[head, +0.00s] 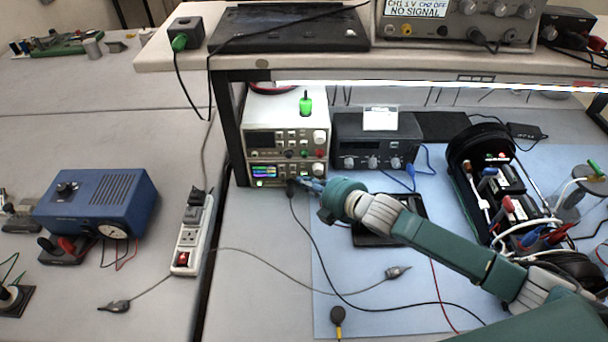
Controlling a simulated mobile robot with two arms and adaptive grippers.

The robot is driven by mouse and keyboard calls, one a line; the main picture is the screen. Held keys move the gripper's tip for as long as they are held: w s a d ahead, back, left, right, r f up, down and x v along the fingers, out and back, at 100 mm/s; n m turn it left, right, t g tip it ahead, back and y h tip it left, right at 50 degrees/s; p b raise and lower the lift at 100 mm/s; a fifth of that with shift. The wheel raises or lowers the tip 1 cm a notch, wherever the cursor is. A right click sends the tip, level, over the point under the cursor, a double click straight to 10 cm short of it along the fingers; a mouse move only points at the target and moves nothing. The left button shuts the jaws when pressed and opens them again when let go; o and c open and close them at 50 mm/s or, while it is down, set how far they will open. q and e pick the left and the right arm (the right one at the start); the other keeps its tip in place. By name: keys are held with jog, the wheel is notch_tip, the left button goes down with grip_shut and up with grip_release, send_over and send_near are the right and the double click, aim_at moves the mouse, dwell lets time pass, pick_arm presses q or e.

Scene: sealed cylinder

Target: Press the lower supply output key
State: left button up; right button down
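Two white bench power supplies are stacked under the shelf. The upper supply (285,139) has a dark display. The lower supply (267,183) has a lit, coloured display at its left side. My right gripper (303,184) is at the lower right part of the lower supply's front, at the end of my green and grey arm, which comes in from the right. The gripper and a dark plug in front of it cover part of that front. The output key cannot be made out. The fingers are too small to tell open or shut. My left gripper is not in view.
A dark grey instrument (376,140) stands right of the supplies. A shelf (268,68) with a post is above. A white power strip (192,233) and a blue box (97,202) are at left. A black tool caddy (481,150) is at right. Loose cables cross the blue mat (345,288).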

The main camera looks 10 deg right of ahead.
jog(key=shift+w+d, duration=0.1)
jog(key=shift+w, duration=0.2)
dwell(0.4)
jog(key=shift+s, duration=0.1)
jog(key=shift+s+p, duration=0.4)
jog(key=shift+s, duration=0.3)
jog(key=shift+a, duration=0.2)
jog(key=shift+s+a+p, duration=0.15)
jog(key=shift+s+p, duration=0.25)
jog(key=shift+s, duration=0.15)
jog(key=shift+s+a+p, duration=0.15)
jog(key=shift+s+p, duration=0.25)
jog(key=shift+s, duration=0.55)
jog(key=shift+s+a+p, duration=0.15)
jog(key=shift+s+p, duration=0.2)
jog(key=shift+s, duration=0.55)
